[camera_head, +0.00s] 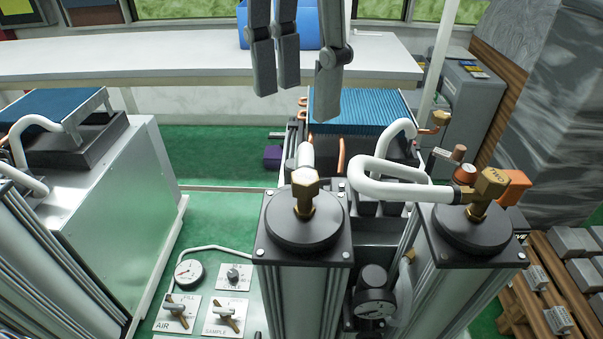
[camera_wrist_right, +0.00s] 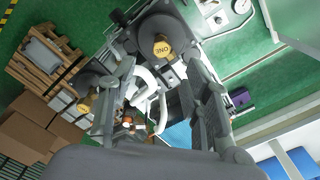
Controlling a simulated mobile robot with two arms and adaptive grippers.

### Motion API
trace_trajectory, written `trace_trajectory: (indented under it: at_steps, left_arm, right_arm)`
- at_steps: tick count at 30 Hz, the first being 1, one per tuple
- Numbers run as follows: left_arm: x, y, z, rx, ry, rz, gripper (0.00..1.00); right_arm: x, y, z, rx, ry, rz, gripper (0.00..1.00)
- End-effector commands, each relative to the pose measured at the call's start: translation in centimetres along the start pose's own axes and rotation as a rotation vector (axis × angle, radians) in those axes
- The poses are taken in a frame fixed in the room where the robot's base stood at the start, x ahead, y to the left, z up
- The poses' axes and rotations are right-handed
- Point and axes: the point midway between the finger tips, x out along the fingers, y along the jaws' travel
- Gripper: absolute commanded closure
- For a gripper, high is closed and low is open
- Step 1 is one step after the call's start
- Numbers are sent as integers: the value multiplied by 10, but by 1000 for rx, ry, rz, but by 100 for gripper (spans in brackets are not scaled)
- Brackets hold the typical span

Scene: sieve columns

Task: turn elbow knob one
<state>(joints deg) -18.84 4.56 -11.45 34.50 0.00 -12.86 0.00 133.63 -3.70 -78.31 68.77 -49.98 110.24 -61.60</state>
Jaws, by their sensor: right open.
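Elbow knob one is a brass knob (camera_head: 305,190) standing upright on the dark round cap of the left column in the head view. In the right wrist view, the knob (camera_wrist_right: 162,48) reads "ONE" upside down and appears between the fingertips, beyond them. My right gripper (camera_head: 300,85) hangs from the top of the head view, open and empty, above the knob in the picture and apart from it. A second brass knob (camera_head: 487,188) sits on the right column; it shows at left in the right wrist view (camera_wrist_right: 87,103). My left gripper is not in view.
A white curved pipe (camera_head: 385,187) reaches the right column's knob. A panel with valve handles (camera_head: 226,315) is at lower left. A white bench (camera_head: 180,60) with a blue box (camera_head: 310,25) is behind. Pallets (camera_head: 540,290) stand at right.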

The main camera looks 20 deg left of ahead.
Motion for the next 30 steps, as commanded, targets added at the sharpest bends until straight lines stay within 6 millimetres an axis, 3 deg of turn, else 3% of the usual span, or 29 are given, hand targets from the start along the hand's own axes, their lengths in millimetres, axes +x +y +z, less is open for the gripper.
trace_trajectory:
  at_steps: [3, 9, 12, 22, 30]
  left_arm:
    - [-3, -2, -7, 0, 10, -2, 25]
    - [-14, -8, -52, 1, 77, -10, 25]
    - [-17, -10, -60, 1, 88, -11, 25]
    - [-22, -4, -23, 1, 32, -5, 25]
    - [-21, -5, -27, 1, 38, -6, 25]
  right_arm:
    - [23, 1, -1, 1, -1, 5, 55]
    - [62, 1, -1, 1, 0, 4, 55]
    - [79, 1, -1, 2, -1, 3, 55]
    - [107, 0, -1, 3, -1, 0, 55]
    - [108, 0, 0, 3, -1, 0, 57]
